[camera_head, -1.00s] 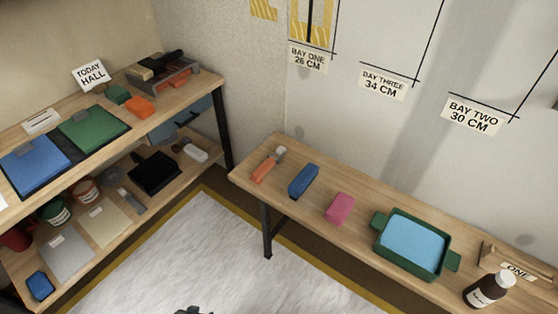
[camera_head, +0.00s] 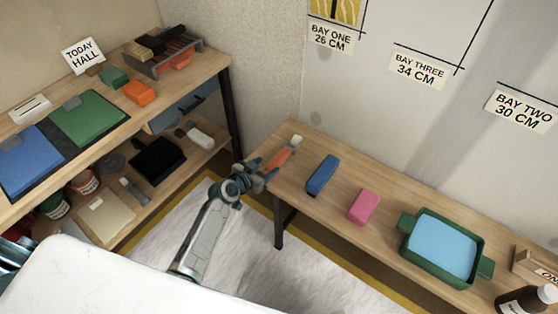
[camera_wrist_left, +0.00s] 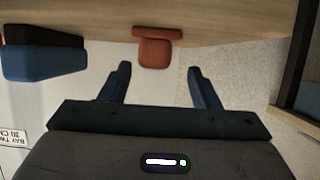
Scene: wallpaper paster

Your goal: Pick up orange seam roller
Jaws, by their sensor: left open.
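The orange seam roller (camera_head: 279,158) lies on the left end of the wooden bench, its pale roller head (camera_head: 296,141) toward the wall. My left gripper (camera_head: 264,171) is at the bench's front edge, right at the handle end of the roller. In the left wrist view my open left gripper (camera_wrist_left: 159,68) has the orange handle (camera_wrist_left: 155,50) ahead of and between its fingertips, with nothing held. The wrist view shows the handle end-on and hides the roller head. My right gripper is not in view.
On the bench, a blue block (camera_head: 322,174) lies just right of the roller, then a pink block (camera_head: 363,206) and a green tray (camera_head: 408,249). A brown bottle (camera_head: 522,302) stands at the right. A loaded two-level shelf (camera_head: 215,72) stands at the left.

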